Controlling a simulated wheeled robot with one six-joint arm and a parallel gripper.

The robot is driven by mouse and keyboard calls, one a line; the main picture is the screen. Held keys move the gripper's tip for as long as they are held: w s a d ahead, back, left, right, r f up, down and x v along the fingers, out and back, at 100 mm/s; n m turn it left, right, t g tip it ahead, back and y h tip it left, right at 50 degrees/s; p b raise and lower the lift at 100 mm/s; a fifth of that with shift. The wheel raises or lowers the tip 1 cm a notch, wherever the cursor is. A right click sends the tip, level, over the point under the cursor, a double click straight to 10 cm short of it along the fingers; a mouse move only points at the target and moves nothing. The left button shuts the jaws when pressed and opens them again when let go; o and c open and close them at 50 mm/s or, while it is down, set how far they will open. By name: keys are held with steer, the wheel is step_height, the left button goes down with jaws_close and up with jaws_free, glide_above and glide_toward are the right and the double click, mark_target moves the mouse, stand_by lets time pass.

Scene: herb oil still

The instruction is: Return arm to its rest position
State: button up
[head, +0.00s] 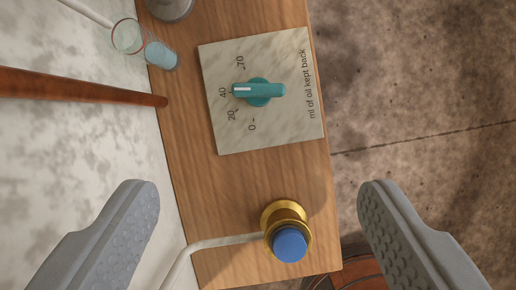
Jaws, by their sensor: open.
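My gripper (258,215) is open and empty in the head view, with one grey finger at the lower left and one at the lower right. Between the fingers, farther from the camera, a blue button or knob (290,244) sits on a round brass fitting (285,212). I cannot tell the distance, but no finger appears to touch it. A teal dial (260,91) stands on a marbled plate marked "ml of oil kept back" (270,135). Its white mark points left, near 40.
A wooden bench (190,165) carries these things. A glass vessel with pale blue contents (161,55) stands at upper left beside a brown rod (90,89). A pale tube (220,242) runs to the brass fitting. Bare stone-like floor (420,90) lies at right.

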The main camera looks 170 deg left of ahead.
steer(key=s+d+r+n+t+y, duration=0.1)
steer(key=s+d+r+t, duration=0.2)
steer(key=s+d+r, duration=0.85)
steer(key=s+d+r+n+t+y, duration=0.1)
steer(key=s+d+r+t, duration=0.2)
steer(key=s+d+r, duration=0.8)
steer(key=s+d+f+t, duration=0.2)
steer(key=s+d+f, duration=0.1)
steer(key=s, duration=0.9)
steer(key=s+d+f+t, duration=0.2)
steer(key=s+d+f, duration=0.1)
steer(key=s, duration=0.9)
steer(key=s+d+f+t+h, duration=0.1)
steer(key=s+d+f+t, duration=0.2)
steer(key=s, duration=0.9)
step_height(320, 180, down, 3)
steer(key=shift+r, duration=0.15)
